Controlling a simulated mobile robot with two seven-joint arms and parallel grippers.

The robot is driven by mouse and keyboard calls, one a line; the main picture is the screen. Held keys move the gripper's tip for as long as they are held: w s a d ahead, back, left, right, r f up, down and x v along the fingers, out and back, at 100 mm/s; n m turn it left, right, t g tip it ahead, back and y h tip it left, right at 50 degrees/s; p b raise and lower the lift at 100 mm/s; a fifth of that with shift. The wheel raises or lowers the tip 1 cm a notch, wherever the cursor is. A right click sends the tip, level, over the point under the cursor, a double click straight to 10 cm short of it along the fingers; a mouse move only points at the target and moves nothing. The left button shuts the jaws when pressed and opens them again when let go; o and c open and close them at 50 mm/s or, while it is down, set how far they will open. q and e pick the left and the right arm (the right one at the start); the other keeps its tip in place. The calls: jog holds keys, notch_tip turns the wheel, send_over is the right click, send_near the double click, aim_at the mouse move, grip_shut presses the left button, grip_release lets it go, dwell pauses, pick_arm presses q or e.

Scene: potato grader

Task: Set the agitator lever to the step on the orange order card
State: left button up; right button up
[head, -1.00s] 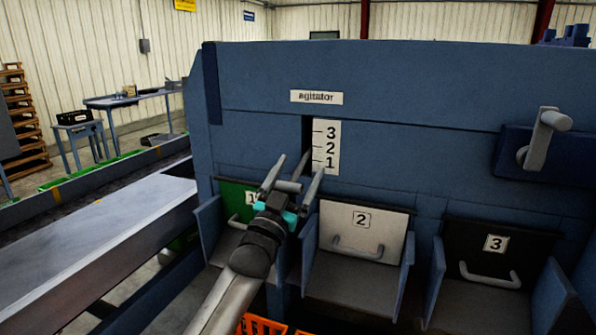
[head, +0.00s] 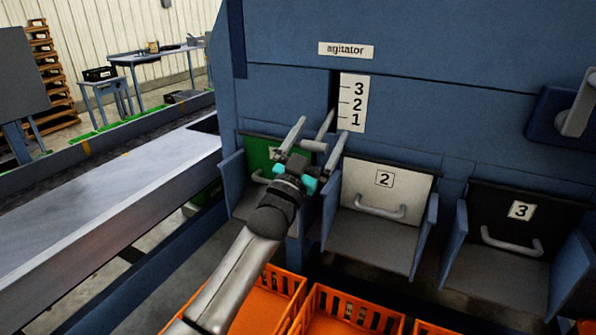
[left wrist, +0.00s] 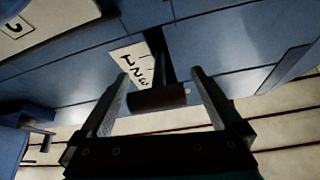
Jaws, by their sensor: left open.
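The agitator lever has a grey cylindrical handle (head: 313,146), and its arm runs up into a dark vertical slot beside the white scale plate (head: 354,102) marked 3, 2, 1 from top down. The lever is low, around the lower marks; I cannot tell its exact step. My left gripper (head: 323,128) is open, with its fingers on either side of the handle. In the left wrist view the handle (left wrist: 158,97) lies crosswise between the apart fingers (left wrist: 160,75); contact is unclear. I see no orange order card. My right gripper is not in view.
Below are chutes with a green flap (head: 262,155), a white flap 2 (head: 384,190) and a black flap 3 (head: 515,222). Orange crates (head: 318,293) stand underneath. A conveyor (head: 110,195) runs at left. Another grey handle (head: 577,112) is at the right edge.

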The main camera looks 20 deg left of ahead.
pick_arm(q)
jog(key=v, duration=1.3)
jog(key=shift+s+f, duration=0.2)
jog(key=shift+s, duration=0.05)
jog(key=shift+a, duration=0.1)
